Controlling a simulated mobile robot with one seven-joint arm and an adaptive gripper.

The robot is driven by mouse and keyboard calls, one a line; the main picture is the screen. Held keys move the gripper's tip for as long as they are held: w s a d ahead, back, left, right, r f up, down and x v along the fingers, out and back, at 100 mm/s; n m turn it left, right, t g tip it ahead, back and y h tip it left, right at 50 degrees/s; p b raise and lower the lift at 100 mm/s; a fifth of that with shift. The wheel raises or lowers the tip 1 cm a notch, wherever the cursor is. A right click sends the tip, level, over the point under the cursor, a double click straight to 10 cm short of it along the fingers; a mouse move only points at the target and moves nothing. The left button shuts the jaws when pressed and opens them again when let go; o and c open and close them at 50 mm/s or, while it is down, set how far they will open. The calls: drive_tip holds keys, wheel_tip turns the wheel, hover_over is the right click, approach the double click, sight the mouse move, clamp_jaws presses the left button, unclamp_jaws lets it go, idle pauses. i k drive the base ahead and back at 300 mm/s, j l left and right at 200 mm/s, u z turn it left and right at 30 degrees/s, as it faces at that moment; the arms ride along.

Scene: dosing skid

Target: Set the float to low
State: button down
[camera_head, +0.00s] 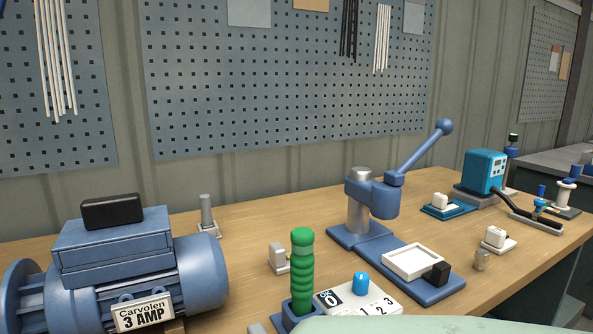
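I cannot tell which thing here is the float, and I see no mark reading low. A white selector plate (366,302) marked 0, 1, 2, 3 stands at the front of the bench with a blue knob (361,283) on it. A green ribbed handle (302,262) stands upright in a blue base just left of the plate. At the far right, a teal box (483,172) sits on a grey base, with a small blue-capped fitting (541,205) beside it. My gripper is not in view.
A blue motor (130,268) labelled Carvolen 3 AMP fills the front left. A blue lever press (372,198) with a raised lever stands mid-bench.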

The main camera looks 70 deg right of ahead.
sight(510, 152)
drive_tip(key=k, duration=0.7)
drive_tip(key=k+j+z, duration=0.1)
drive_tip(key=z, duration=2.85)
